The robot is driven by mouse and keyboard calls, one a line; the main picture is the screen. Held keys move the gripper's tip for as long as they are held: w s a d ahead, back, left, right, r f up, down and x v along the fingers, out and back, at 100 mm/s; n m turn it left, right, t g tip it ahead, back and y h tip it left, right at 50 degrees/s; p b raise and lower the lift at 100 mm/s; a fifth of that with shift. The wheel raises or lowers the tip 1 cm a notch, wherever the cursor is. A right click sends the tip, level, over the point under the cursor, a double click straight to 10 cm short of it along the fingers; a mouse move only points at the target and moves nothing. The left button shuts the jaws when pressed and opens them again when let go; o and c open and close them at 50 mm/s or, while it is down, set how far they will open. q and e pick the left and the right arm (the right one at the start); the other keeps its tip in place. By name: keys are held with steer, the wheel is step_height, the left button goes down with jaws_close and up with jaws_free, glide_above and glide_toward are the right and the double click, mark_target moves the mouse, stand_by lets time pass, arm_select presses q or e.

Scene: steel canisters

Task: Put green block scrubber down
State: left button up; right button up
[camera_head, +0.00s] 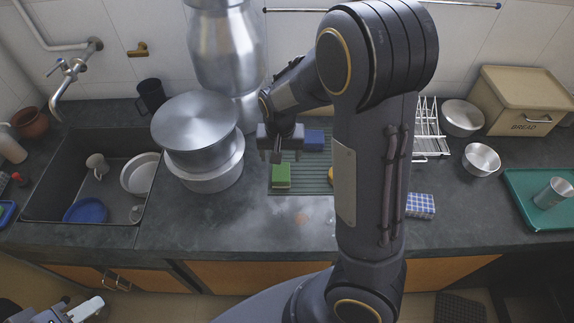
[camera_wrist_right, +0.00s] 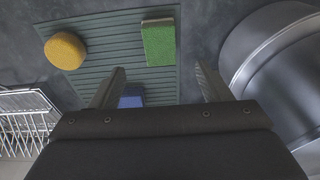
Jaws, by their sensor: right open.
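The green block scrubber (camera_head: 281,175) rests on the ribbed green mat (camera_head: 312,188) on the counter. It also shows in the right wrist view (camera_wrist_right: 160,44), with a tan layer along one edge. My right gripper (camera_head: 281,155) is open and empty just behind the scrubber in the head view. In the right wrist view its two fingers (camera_wrist_right: 158,88) stand apart, with the scrubber beyond their tips and not between them. My left gripper (camera_head: 84,308) shows only partly at the bottom left corner, away from the counter; its jaw opening is unclear.
A blue block (camera_head: 314,140) and a yellow sponge (camera_wrist_right: 65,50) share the mat; my arm mostly hides the sponge in the head view. Steel pots (camera_head: 204,178) stand close on the left. The front counter is clear.

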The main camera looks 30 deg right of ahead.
steer(key=s+a+r+n+t+y, duration=0.2)
steer(key=s+r, duration=0.4)
steer(key=s, duration=0.4)
steer(key=s+a+r+n+t+y, duration=0.2)
steer(key=s+a+r, duration=0.2)
steer(key=s, duration=0.6)
step_height(320, 180, up, 3)
steer(key=shift+f+n+y, duration=0.1)
steer(key=shift+n+y, duration=0.2)
steer(key=shift+o, duration=0.4)
